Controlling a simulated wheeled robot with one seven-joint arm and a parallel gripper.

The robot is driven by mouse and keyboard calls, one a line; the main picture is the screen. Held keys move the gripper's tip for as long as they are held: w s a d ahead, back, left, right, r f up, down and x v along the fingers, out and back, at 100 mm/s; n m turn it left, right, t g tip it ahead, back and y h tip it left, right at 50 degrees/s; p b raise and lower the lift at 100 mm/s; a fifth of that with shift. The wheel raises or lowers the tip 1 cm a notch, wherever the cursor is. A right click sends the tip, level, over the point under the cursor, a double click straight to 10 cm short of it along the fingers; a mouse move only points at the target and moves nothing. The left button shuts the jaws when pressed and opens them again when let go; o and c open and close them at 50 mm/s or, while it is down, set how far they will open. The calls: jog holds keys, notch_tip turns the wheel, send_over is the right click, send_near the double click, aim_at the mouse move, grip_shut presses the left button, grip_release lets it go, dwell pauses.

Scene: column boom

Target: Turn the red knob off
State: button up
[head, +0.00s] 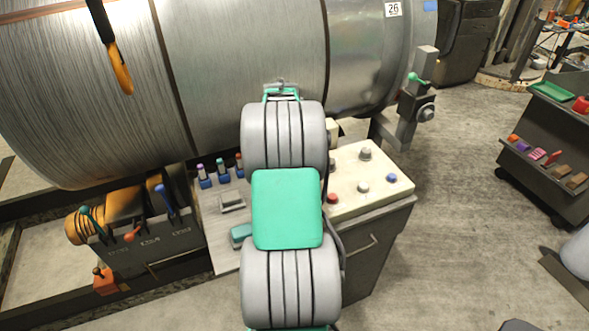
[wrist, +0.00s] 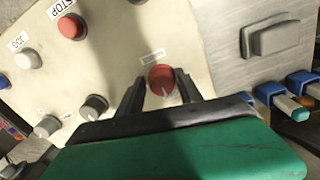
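The red knob (wrist: 162,80) sits on the cream control panel (wrist: 110,62) in the wrist view, with a thin pale pointer line on its face and a small label, too blurred to read, above it. My gripper (wrist: 159,88) is open, with its two dark fingers on either side of the knob. Gaps show between the fingers and the knob, so it does not look gripped. In the head view the control panel (head: 345,205) stands behind my arm, which hides the red knob and my gripper.
A grey rocker switch (wrist: 272,38) and blue-based switches (wrist: 285,100) lie right. A large metal drum (head: 240,60) stands behind the panel.

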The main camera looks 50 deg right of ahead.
jog(key=shift+o, duration=1)
jog(key=shift+d, duration=0.2)
jog(key=shift+w+a+r, duration=0.15)
jog(key=shift+w+r, duration=0.1)
jog(key=shift+r, duration=0.05)
notch_tip(320, 180, up, 8)
jog(key=shift+s+f+b, duration=0.1)
jog(key=shift+f+b, duration=0.1)
jog(key=shift+b, duration=0.25)
